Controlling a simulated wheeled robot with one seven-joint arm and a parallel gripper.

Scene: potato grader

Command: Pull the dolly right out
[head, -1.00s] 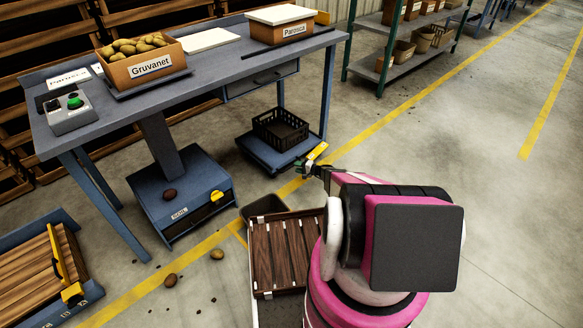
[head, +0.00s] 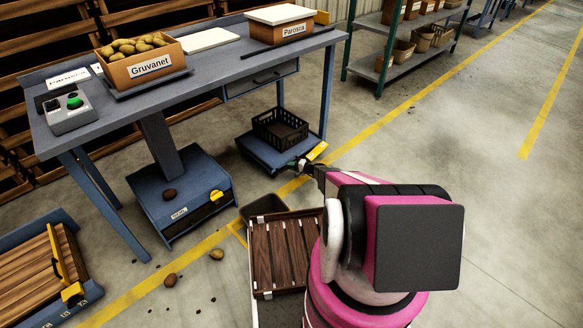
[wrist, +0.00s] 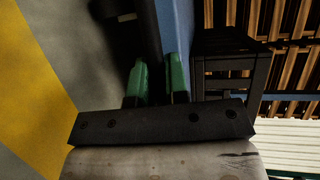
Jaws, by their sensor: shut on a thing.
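The dolly (head: 262,155) is a low blue platform under the right end of the table. It carries a black slatted crate (head: 280,133) and has a yellow part (head: 317,151) at its right corner. My gripper (head: 299,165) is at the dolly's front right edge, beside the yellow part. In the wrist view my green fingers (wrist: 157,82) are shut on the dolly, whose blue edge (wrist: 176,28) runs up from between them. The crate (wrist: 225,70) shows to the right there. The exact grip is partly hidden in shadow.
The workbench (head: 215,70) stands over the dolly, with a leg (head: 327,95) close by. A slatted wooden tray (head: 285,255) and a dark bin (head: 263,206) lie in front. Loose potatoes (head: 216,254) are on the floor. The floor at right is clear.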

